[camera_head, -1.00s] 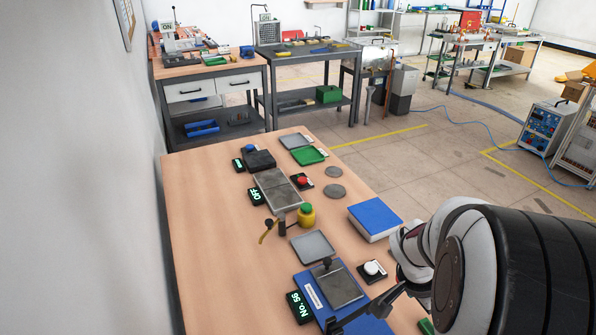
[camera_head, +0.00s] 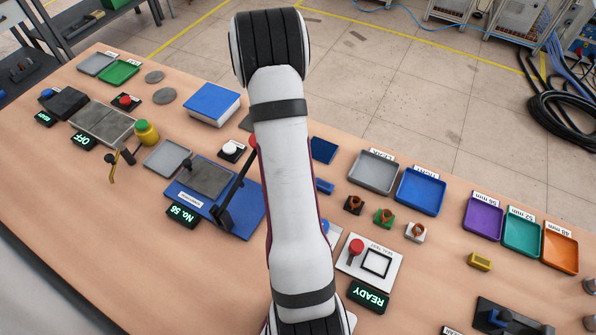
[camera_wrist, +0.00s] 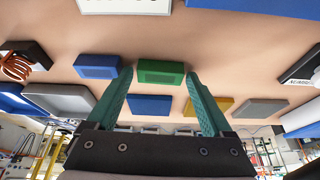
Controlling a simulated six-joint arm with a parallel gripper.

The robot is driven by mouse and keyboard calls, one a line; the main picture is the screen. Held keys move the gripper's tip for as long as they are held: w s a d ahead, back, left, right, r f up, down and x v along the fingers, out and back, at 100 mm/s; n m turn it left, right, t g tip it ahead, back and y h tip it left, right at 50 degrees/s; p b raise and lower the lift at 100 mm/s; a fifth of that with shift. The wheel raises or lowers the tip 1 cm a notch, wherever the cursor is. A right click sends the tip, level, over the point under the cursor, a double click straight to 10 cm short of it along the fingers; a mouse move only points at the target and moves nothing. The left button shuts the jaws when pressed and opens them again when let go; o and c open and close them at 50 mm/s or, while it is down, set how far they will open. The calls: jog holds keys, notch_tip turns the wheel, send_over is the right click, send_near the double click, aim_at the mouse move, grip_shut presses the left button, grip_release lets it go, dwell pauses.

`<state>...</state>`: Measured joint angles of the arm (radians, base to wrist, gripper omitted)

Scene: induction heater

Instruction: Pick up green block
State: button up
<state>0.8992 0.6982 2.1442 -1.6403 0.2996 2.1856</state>
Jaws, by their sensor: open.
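The green block (camera_wrist: 160,72) is a small rectangular block on the wooden table in the wrist view. My gripper (camera_wrist: 160,76) is open and empty, with its two teal fingertips on either side of the green block in the picture. I cannot tell whether the fingers reach down around it or are still short of it. In the head view my arm crosses the middle of the table, and my gripper and this block do not show there.
In the wrist view, blue blocks (camera_wrist: 97,67) (camera_wrist: 150,104) and a yellow block (camera_wrist: 222,106) lie close by. In the head view, the blue box (camera_head: 212,104), the dark-handled press (camera_head: 228,203) and the test plate (camera_head: 370,262) stand around my arm.

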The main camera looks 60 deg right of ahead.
grip_shut()
dwell(0.3)
